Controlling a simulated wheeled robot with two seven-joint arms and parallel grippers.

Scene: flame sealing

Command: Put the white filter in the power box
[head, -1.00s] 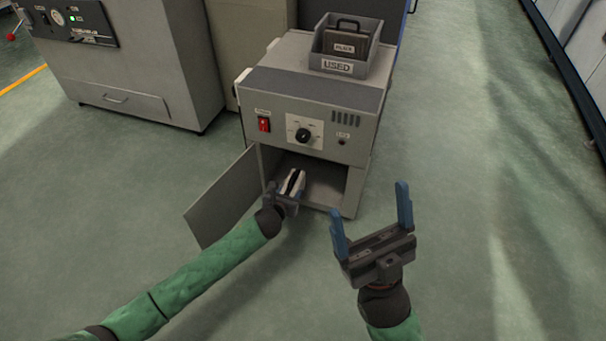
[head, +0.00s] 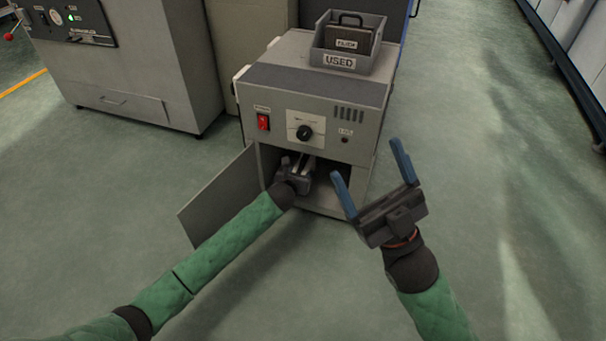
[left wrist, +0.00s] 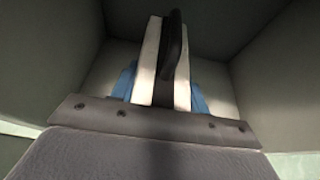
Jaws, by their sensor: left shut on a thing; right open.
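The power box (head: 315,99) is a grey cabinet with a red switch and a dial, its lower compartment open. My left gripper (head: 299,166) reaches into that compartment. It is shut on the white filter (head: 309,165), which is mostly hidden in the head view. In the left wrist view the white filter (left wrist: 150,60), with a dark handle along its middle, stands between the blue fingers, with the compartment walls around it. I cannot tell whether it touches the compartment floor. My right gripper (head: 372,170) is open and empty, in front of the box's right side.
The box's door (head: 222,197) hangs open to the left, beside my left arm. A grey bin (head: 348,50) marked USED, holding a dark filter, sits on top of the box. A large grey machine (head: 130,60) stands at the left. The floor to the right is clear.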

